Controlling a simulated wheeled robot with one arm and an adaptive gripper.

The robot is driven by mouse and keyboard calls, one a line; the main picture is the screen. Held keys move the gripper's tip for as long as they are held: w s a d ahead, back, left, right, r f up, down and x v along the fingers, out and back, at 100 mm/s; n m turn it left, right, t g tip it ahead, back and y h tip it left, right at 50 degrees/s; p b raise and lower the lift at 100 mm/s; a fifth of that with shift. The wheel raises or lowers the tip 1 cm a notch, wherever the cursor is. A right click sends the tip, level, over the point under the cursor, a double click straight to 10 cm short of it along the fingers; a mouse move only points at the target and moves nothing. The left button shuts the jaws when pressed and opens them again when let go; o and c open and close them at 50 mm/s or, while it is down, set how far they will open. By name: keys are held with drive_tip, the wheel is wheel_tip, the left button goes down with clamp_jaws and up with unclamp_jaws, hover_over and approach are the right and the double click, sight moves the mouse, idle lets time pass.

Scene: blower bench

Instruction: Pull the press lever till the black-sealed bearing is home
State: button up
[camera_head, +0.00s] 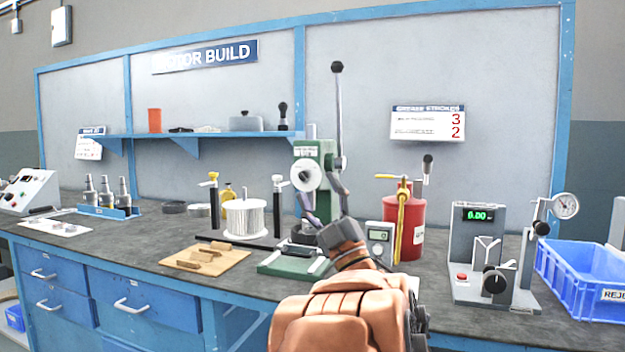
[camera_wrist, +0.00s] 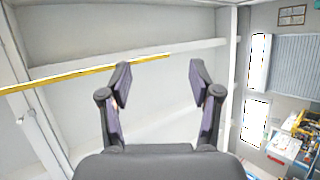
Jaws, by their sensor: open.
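The green press (camera_head: 327,160) stands upright on the bench in the head view, with a white round dial on its front. Its long grey lever (camera_head: 339,110) points almost straight up and ends in a black knob. My gripper (camera_head: 318,187) is in front of the press, overlapping its column in the picture; its depth gap to the press is unclear. In the wrist view my gripper (camera_wrist: 160,75) has its two dark fingers spread, with nothing between them. I cannot make out the black-sealed bearing; my gripper and arm hide part of the press's lower area.
A silver finned cylinder (camera_head: 245,218) and a wooden board (camera_head: 207,262) lie left of the press. A red canister (camera_head: 404,232), a grey gauge stand (camera_head: 480,250) and a blue bin (camera_head: 590,272) stand to the right. The wrist view shows mostly ceiling and wall.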

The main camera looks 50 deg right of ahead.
drive_tip(key=shift+s+a+f, duration=0.1)
drive_tip(key=shift+s+f, duration=0.15)
drive_tip(key=shift+s, duration=0.05)
idle(0.4)
drive_tip(key=w+m+g+h+p, duration=0.4)
drive_tip(key=w+m+g+p, duration=0.5)
drive_tip(key=g+p, duration=0.3)
drive_tip(key=s+a+f+m+g+y+p, duration=0.2)
drive_tip(key=a+f+g+y+p, duration=0.4)
drive_tip(key=a+p, duration=0.6)
drive_tip(key=s+a+r+n+g+y+p, duration=0.2)
drive_tip(key=s+a+g+p, duration=0.8)
drive_tip(key=s+a, duration=1.2)
drive_tip(key=s+y+p, duration=0.2)
drive_tip(key=s, duration=0.1)
drive_tip(key=shift+a+g+y, duration=0.3)
